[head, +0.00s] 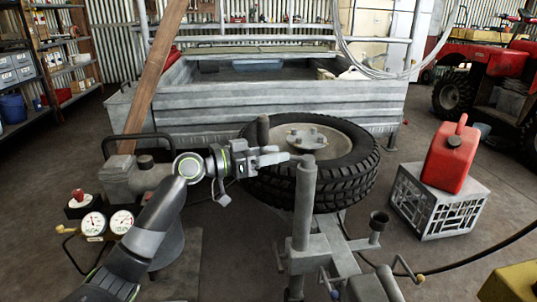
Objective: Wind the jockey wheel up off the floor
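The jockey wheel's grey post (304,205) stands upright in a clamp bracket (310,252) on the trailer's drawbar. A crank arm (291,158) runs left from the top of the post, with a dark upright grip (263,130) at its outer end. My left gripper (268,155) reaches in from the left at the grip's base and appears closed around it. The fingers hide the lower part of the grip. The wheel at the foot of the post is mostly hidden, so its contact with the floor cannot be told. My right gripper is not in view.
A spare tyre (350,182) lies just behind the post. The grey trailer (275,106) stands behind. A red fuel can (451,153) sits on a crate (433,213) at right. Two gauges (107,223) are at left. A wooden plank (157,70) leans at the trailer.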

